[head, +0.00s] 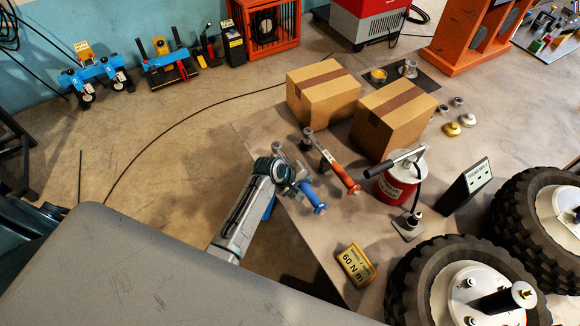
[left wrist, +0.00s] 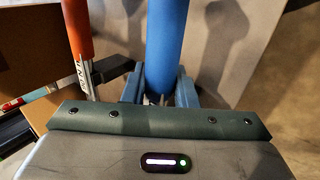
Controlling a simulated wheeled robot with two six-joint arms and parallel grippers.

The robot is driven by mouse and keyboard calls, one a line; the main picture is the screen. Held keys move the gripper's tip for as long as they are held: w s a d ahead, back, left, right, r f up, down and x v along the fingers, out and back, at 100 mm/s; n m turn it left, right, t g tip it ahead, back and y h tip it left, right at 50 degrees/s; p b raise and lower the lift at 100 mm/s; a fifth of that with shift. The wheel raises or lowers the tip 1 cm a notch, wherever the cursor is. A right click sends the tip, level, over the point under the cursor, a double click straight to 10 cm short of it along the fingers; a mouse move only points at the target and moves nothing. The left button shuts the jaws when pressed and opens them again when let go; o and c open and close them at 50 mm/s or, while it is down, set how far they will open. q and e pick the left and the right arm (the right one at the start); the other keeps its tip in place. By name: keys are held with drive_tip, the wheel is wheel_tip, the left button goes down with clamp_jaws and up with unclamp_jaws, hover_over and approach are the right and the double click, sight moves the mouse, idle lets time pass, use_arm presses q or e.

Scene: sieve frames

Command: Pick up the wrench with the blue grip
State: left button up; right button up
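The wrench with the blue grip (head: 309,194) lies near the table's left edge, its metal end pointing up and left. My left gripper (head: 292,177) is over it, beside the upper end of the grip, and hides part of its shaft. In the left wrist view, the blue grip (left wrist: 163,45) runs down between my left gripper's two blue fingers (left wrist: 159,92). I cannot tell whether the fingers touch it. A similar wrench with an orange grip (head: 338,171) lies just to the right; it also shows in the left wrist view (left wrist: 78,28). My right gripper is not in view.
Two cardboard boxes (head: 323,90) stand behind the wrenches. A red canister (head: 398,185) with a lever stands to the right. A yellow 60 N m sign (head: 356,265) and large tyres (head: 440,285) are in front. The table (head: 315,235) is clear before the blue grip.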

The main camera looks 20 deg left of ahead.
use_arm(q)
clamp_jaws()
drive_tip(key=shift+w+r, duration=0.1)
drive_tip(key=shift+r, duration=0.15)
